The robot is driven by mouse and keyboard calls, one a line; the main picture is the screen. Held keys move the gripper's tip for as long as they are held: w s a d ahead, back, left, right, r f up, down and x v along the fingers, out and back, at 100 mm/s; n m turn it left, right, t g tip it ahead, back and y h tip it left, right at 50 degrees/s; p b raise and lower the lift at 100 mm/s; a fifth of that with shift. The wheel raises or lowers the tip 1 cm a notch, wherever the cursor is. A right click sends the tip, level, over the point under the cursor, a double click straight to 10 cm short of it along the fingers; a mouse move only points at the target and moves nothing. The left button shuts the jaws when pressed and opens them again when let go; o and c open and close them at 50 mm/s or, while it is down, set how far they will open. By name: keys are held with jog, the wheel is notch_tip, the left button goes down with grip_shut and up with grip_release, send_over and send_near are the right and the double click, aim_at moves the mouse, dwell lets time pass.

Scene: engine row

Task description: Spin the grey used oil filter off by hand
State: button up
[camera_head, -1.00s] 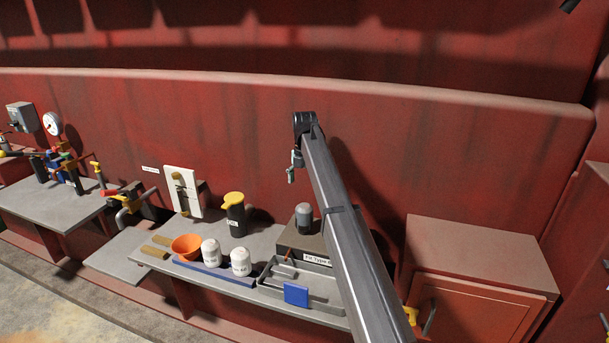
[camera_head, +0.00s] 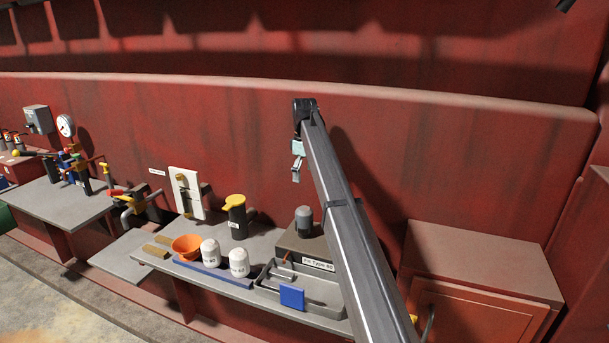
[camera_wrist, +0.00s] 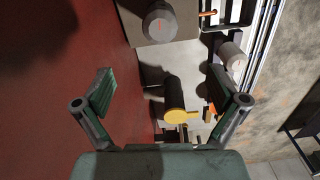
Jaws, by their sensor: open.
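The grey used oil filter (camera_head: 304,220) stands upright on a grey-brown block on the bench, at the block's far side. In the wrist view the filter (camera_wrist: 160,24) is at the top, beyond the fingertips. My gripper (camera_head: 296,172) hangs in the air above and slightly left of the filter, at the end of my arm. In the wrist view my gripper (camera_wrist: 164,92) has its two fingers wide apart with nothing between them in grasp. A dark can with a yellow top lies below, in line with the gap.
The yellow-topped can (camera_head: 236,217), an orange bowl (camera_head: 187,247) and two white filters (camera_head: 239,263) stand left of the block. A grey tray (camera_head: 330,311) with a blue piece (camera_head: 292,297) is in front. A red wall (camera_head: 420,160) rises behind.

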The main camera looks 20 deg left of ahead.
aim_at(304, 208)
notch_tip(304, 208, down, 17)
jog(key=p, duration=0.5)
jog(key=c, duration=1.5)
jog(key=shift+n, duration=1.8)
jog(key=shift+s+n, duration=0.1)
jog(key=shift+n, duration=1.6)
